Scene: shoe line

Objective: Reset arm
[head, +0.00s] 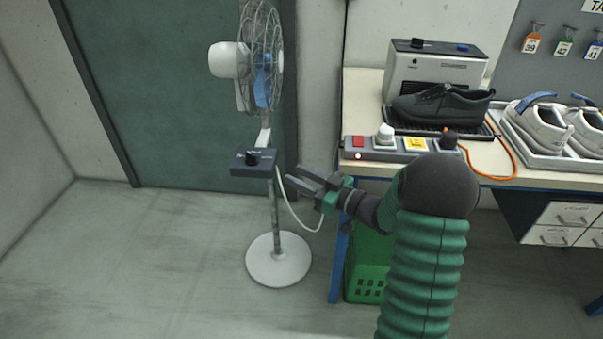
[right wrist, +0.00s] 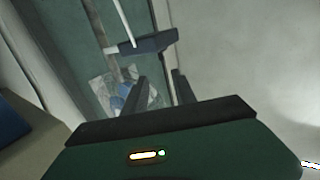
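My right arm comes in at the lower right of the head view, and its gripper (head: 295,176) points left toward the standing fan's pole. The two fingers are apart with nothing between them. In the right wrist view the fingers (right wrist: 160,84) also show a gap, with the fan (right wrist: 122,90) beyond them. The dark control box (head: 255,163) on the fan's pole is just left of the fingertips in the head view; I cannot tell how far apart they are in depth. My left gripper is not in view.
The fan (head: 262,70) stands on a round white base (head: 279,260). To the right, a workbench (head: 362,95) holds a switch panel (head: 388,155), a dark shoe (head: 440,105) on a machine and a tray (head: 548,158) of white shoes. A green crate (head: 365,287) sits below. Floor at left is clear.

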